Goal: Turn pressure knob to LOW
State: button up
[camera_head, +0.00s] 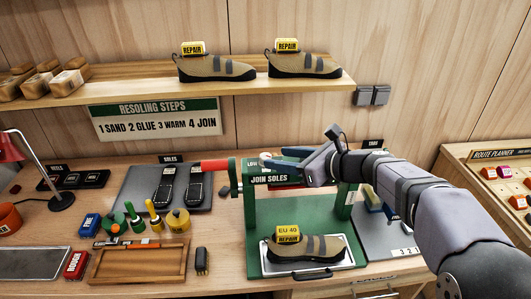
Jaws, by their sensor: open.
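The green press (246,210) marked "JOIN SOLES" stands at the centre of the bench. A small "LOW" label (251,163) shows at its upper left. A small pale round part (265,156), which looks like the pressure knob, sits beside that label; its pointer direction is too small to read. My gripper (276,159) is open, reaching in from the right, with its blue fingers at the top of the press near the pale part. I cannot tell whether they touch it. The fingers hide the rest of the dial and any other labels there.
A red lever handle (214,165) sticks out left of the press. A shoe (306,247) tagged "EU 40 REPAIR" lies on the press's tray. Soles (167,185), glue bottles (178,220) and a wooden tray (120,268) fill the left. The shelf (130,80) is above.

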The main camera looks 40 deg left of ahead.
aim_at(267, 156)
jog(key=p+x, duration=0.2)
jog(key=x, duration=0.3)
jog(key=shift+r, duration=0.2)
jog(key=shift+p+x, duration=0.55)
jog(key=shift+x, duration=0.4)
jog(key=shift+d+f, duration=0.1)
jog(key=shift+c, duration=0.4)
jog(key=c, duration=1)
